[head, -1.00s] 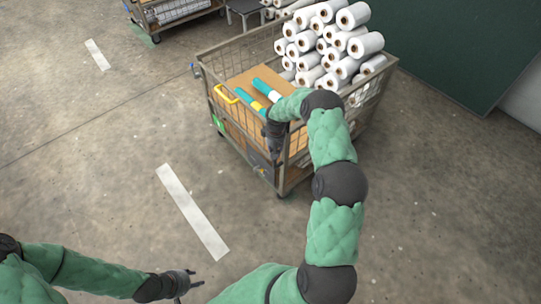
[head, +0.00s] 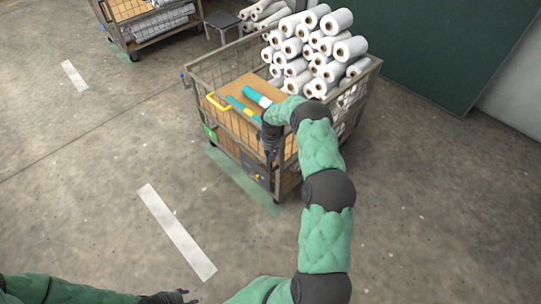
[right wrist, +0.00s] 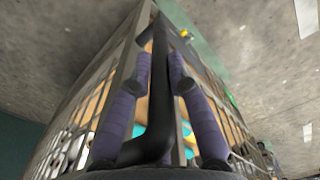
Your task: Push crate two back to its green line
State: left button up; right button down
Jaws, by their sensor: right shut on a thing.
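Crate two is a wire-mesh cart (head: 325,100) with a green tag on its front, a brown board, teal-banded tubes and a pile of white rolls. The green line (head: 236,174) lies on the floor along the crate's front side, and its right end meets the near corner wheel. The line also shows in the right wrist view (right wrist: 199,42). My right gripper (head: 270,150) is at the crate's near top edge. In the right wrist view its purple fingers are closed on a black bar (right wrist: 159,80) of the crate. My left gripper (head: 178,297) is low, empty-looking, partly cut off.
A white floor stripe (head: 175,230) lies in front of the crate, and another (head: 74,75) farther left. A second cart (head: 150,22) and a grey stool (head: 222,24) stand behind left. A dark green panel (head: 440,50) stands behind right.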

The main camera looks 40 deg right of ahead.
jog(key=c, duration=1.2)
grip_release()
jog(key=shift+d, duration=0.35)
jog(key=shift+o, duration=0.2)
notch_tip(320, 180, up, 12)
jog(key=s+a+f+y, duration=0.15)
jog(key=a+f, duration=0.25)
jog(key=a, duration=0.4)
jog(key=s+a+f, duration=0.3)
jog(key=a+f, duration=0.2)
jog(key=a, duration=0.3)
jog(key=s+a+f+y, duration=0.15)
jog(key=a+f, duration=0.25)
jog(key=a, duration=0.4)
jog(key=s+a, duration=0.7)
jog(key=s, duration=0.3)
jog(key=s+a+f+m+p, duration=0.1)
jog(key=s+a, duration=0.7)
jog(key=s, duration=0.2)
jog(key=shift+f+y, duration=0.3)
jog(key=shift+y, duration=0.1)
